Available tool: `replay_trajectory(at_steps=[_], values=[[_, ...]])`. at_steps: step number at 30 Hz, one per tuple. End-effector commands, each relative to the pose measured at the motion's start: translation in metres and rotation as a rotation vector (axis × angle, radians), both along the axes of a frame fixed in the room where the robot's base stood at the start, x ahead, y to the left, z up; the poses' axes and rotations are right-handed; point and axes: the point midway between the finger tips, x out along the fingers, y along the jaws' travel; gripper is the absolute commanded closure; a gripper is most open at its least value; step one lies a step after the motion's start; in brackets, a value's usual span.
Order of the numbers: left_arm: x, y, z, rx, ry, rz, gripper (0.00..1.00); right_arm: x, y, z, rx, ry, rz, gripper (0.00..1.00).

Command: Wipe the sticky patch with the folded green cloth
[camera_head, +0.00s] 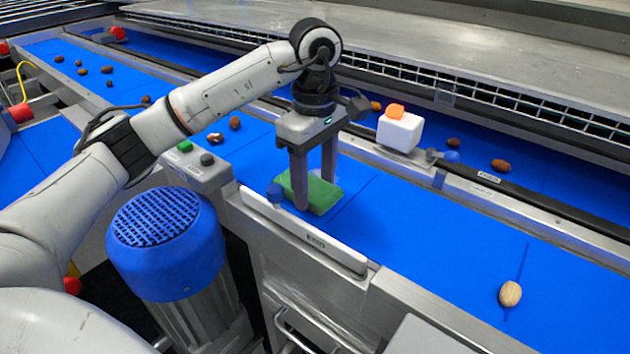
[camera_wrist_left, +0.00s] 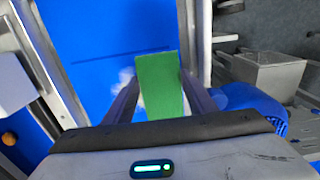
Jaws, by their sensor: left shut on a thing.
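The folded green cloth (camera_head: 322,195) lies flat at the blue belt's near edge, beside the white side rail. My left gripper (camera_head: 315,192) points down over it and is shut on it, one finger at each side. In the left wrist view the cloth (camera_wrist_left: 161,85) sits between my two dark fingers. A pale whitish smear, which looks like the sticky patch (camera_wrist_left: 126,78), shows on the belt just left of the cloth there. The cloth and fingers hide part of it. My right gripper is not in view.
A white box with an orange top (camera_head: 399,132) stands on the divider behind. A blue motor cover (camera_head: 167,240) stands in front.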

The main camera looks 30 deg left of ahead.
Motion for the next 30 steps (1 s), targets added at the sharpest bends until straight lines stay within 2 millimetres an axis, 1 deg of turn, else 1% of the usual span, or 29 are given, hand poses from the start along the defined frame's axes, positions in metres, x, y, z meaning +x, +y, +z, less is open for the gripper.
replay_trajectory(at_steps=[8, 30], values=[[0.0, 0.0, -0.001, 0.0, 0.0, 0.0, 0.67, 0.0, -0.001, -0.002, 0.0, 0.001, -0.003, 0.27], [0.0, 0.0, -0.017, 0.0, 0.0, 0.0, 0.67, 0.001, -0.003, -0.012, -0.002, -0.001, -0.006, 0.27]])
